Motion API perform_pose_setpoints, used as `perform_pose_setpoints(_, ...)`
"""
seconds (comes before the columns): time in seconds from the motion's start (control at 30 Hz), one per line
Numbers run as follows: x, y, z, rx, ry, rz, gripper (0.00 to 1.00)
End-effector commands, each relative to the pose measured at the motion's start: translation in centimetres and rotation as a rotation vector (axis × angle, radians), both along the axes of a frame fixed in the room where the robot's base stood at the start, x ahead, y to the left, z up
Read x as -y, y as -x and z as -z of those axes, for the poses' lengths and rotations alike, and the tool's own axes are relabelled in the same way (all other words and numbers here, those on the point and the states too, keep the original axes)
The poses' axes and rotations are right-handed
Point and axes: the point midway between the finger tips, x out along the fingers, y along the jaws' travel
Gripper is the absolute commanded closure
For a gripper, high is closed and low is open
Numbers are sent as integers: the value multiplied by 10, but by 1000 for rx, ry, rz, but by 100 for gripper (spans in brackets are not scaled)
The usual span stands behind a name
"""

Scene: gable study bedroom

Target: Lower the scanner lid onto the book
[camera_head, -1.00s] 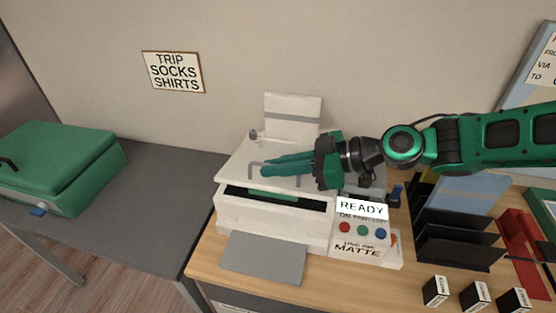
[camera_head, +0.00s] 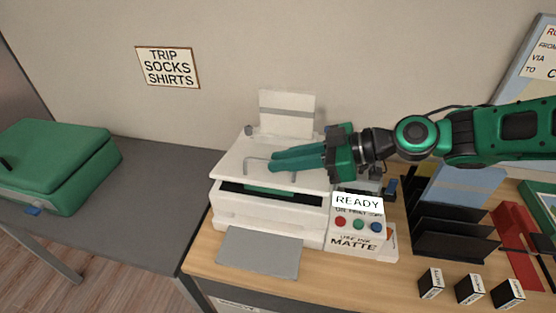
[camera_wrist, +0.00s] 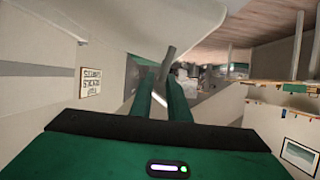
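The white scanner (camera_head: 268,221) stands on the wooden desk. Its white lid (camera_head: 231,168) lies low over it, with a dark gap along the front. A green strip of the book (camera_head: 268,190) shows in that gap; whether the lid touches it cannot be told. A grey bar handle (camera_head: 249,160) rises from the lid. My gripper (camera_head: 270,162) reaches in from the right above the lid, its fingertips near the handle. In the wrist view, the fingers stand a little apart, and the dark handle bar (camera_wrist: 170,56) shows at the tips. Contact is unclear.
A white upright panel (camera_head: 288,110) stands behind the lid. A READY display (camera_head: 358,202) and coloured buttons are on the right. Further right are a black rack (camera_head: 455,235) and small boxes. A green case (camera_head: 55,160) sits on the grey table at left.

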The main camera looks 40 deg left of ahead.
Motion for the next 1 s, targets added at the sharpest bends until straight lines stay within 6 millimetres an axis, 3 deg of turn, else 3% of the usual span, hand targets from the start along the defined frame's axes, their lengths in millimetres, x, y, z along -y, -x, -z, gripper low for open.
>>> perform_pose_setpoints(0.2,33,-23,-16,1,0,5,84)
perform_pose_setpoints(0.4,54,-35,-25,1,1,3,84)
perform_pose_setpoints(1.0,61,-39,-28,0,0,2,84)
